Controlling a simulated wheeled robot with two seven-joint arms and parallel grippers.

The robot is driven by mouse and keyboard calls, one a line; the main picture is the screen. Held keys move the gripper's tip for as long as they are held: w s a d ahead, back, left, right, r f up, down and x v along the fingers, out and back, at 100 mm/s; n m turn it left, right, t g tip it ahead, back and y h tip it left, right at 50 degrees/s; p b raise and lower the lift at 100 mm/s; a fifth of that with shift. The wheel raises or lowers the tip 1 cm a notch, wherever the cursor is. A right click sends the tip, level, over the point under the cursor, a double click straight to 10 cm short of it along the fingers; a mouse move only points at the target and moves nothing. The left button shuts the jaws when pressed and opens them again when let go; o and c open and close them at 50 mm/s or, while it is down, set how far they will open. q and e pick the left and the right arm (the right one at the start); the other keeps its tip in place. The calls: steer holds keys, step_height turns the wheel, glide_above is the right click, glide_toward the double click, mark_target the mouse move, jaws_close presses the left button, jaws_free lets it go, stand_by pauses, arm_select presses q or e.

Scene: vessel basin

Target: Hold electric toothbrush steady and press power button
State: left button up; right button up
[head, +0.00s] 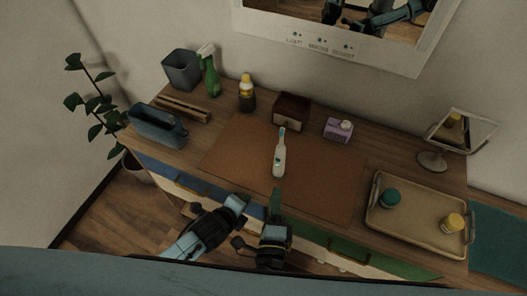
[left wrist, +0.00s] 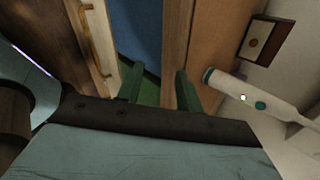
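In the head view my left arm (head: 208,229) is in front of the counter.
The mat (head: 225,158) has free room around the toothbrush. A brown box (head: 291,110) and purple carton (head: 338,130) stand behind. A tray (head: 408,232) with two jars is right, beside a mirror (head: 462,130). A blue caddy (head: 158,125) is left.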

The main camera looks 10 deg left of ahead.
arm_select(q)
steer(key=w+d+r+m+t+h, duration=0.1)
steer(key=d+r+m+t, duration=0.15)
steer(key=r+m, duration=0.75)
steer(key=w+d+r+m+t, duration=0.2)
steer(key=d+r+m, duration=0.3)
steer(key=r, duration=1)
glide_above(280, 154)
steer(key=w, duration=0.3)
steer(key=shift+m, duration=0.3)
steer(key=f, duration=0.5)
steer(key=shift+d, duration=0.3)
jaws_close()
arm_select(e)
jaws_close()
